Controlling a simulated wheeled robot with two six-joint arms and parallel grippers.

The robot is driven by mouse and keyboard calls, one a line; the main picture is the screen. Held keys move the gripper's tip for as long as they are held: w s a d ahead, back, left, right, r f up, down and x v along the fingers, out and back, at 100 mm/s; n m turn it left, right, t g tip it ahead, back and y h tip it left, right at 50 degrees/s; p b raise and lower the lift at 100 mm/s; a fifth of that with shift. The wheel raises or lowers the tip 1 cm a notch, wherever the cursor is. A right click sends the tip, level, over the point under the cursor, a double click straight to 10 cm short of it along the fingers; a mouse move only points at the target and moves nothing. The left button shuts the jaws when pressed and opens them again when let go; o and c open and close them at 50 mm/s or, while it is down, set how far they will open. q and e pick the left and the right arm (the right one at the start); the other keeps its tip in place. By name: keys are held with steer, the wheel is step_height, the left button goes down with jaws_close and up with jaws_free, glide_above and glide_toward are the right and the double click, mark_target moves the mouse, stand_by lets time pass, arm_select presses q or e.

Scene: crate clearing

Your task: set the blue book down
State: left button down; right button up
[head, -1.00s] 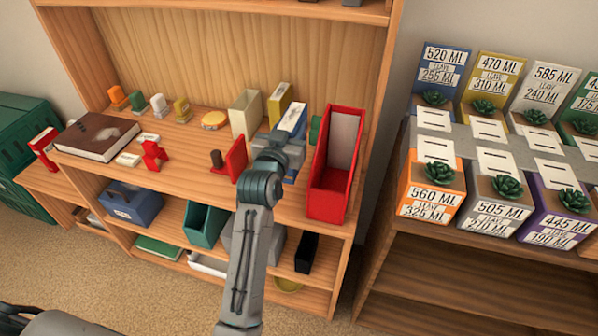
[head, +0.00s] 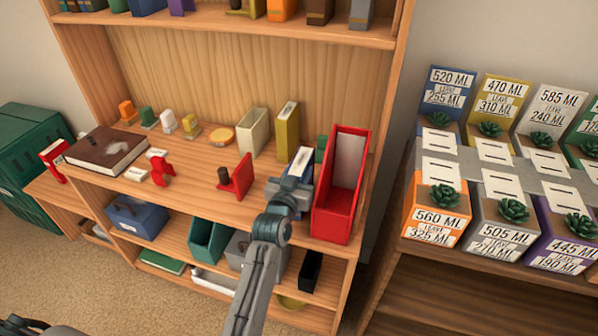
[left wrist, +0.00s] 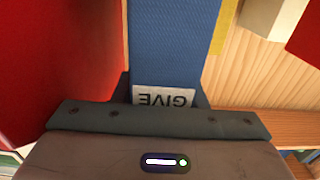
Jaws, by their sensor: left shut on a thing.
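The blue book (head: 304,179) stands upright on the middle shelf area, its pale label toward the top, just left of the red magazine file (head: 333,222). My left gripper (head: 289,192) is shut on it from the front. In the left wrist view the blue book (left wrist: 175,40) runs up between my fingers (left wrist: 165,92), with a "GIVE" label at its near end; the red file (left wrist: 60,60) is close on its left. Whether its bottom touches the shelf is hidden by my gripper.
A yellow file (head: 288,130) and a cream file (head: 252,133) stand behind and left. A red bookend (head: 238,178) stands left, with free shelf (head: 205,170) beyond it. A brown book (head: 105,151) lies far left. A green item (head: 321,148) is behind the blue book.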

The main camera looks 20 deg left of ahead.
arm_select(q)
steer(key=c, duration=0.9)
jaws_free()
steer(key=shift+f, duration=0.1)
steer(key=shift+s+a+b, duration=0.2)
steer(key=shift+s+b, duration=0.85)
steer(key=shift+s, duration=4.95)
arm_select(e)
steer(key=shift+w+f, duration=0.15)
steer(key=shift+w, duration=1.4)
